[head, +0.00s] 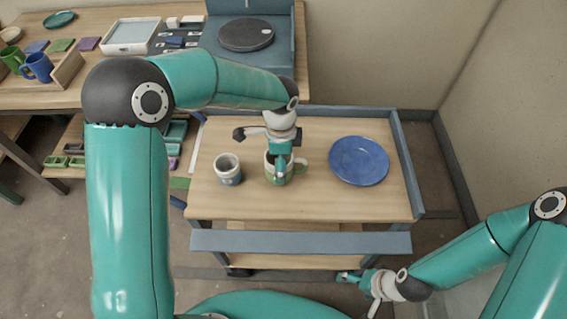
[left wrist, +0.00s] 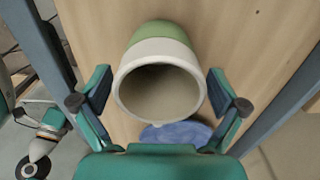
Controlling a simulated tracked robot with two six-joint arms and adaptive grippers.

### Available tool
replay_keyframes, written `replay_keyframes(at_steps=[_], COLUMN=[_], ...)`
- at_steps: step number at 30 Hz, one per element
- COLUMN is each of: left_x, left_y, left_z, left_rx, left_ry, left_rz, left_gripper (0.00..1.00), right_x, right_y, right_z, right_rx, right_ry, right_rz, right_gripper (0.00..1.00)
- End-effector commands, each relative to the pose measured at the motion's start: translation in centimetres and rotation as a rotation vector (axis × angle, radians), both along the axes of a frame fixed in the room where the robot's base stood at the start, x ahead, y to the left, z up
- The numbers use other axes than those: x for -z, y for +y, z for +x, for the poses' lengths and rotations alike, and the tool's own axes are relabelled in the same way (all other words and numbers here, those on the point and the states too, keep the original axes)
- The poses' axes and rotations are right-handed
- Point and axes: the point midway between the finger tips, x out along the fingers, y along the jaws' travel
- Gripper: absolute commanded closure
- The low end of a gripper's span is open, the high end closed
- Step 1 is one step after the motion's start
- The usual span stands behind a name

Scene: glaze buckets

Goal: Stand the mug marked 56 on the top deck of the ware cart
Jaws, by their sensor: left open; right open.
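A white and green mug (head: 271,172) stands upright on the wooden top deck of the ware cart (head: 325,203). Its handle seems to point right in the head view. No number can be read on it. My left gripper (head: 281,148) is open right over this mug and partly hides it. In the left wrist view the mug's pale rim and green lower part (left wrist: 160,52) show between the spread fingers, with a gap on each side. My right gripper (head: 362,280) is open and empty, low in front of the cart.
A small grey-white cup (head: 228,171) with a dark mark stands left of the mug on the deck. A blue plate (head: 358,160) lies to the right. Raised blue-grey rails (head: 405,165) edge the deck. A worktable (head: 110,72) with green and blue mugs stands behind left.

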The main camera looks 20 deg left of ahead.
Motion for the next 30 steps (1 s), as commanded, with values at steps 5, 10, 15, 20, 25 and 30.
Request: replay_keyframes(at_steps=[5, 10, 15, 20, 25, 30], left_x=[-3.4, -6.9, -9.5, -10.6, -10.7, -10.7], left_y=[-0.1, -0.1, -0.1, -0.1, -0.1, -0.1], left_z=[0.1, 0.1, 0.1, 0.0, 0.0, 0.0], left_rx=[0.001, 0.001, 0.002, 0.003, 0.003, 0.003], left_ry=[-0.007, -0.006, -0.003, -0.001, 0.0, 0.0], left_rz=[-0.001, -0.001, -0.001, -0.001, 0.0, 0.0], left_gripper=[0.02, 0.02, 0.02, 0.02, 0.02, 0.02], right_x=[0.0, -0.1, -0.2, -0.2, -0.2, -0.2], right_y=[0.0, 0.0, 0.0, 0.0, 0.0, 0.0], right_z=[0.0, 0.0, 0.0, 0.0, 0.0, 0.0], right_rx=[0.0, 0.0, 0.0, 0.0, 0.0, 0.0], right_ry=[0.0, 0.0, 0.0, 0.0, 0.0, 0.0], right_rz=[0.0, 0.0, 0.0, 0.0, 0.0, 0.0], right_gripper=[0.15, 0.15, 0.15, 0.15, 0.15, 0.15])
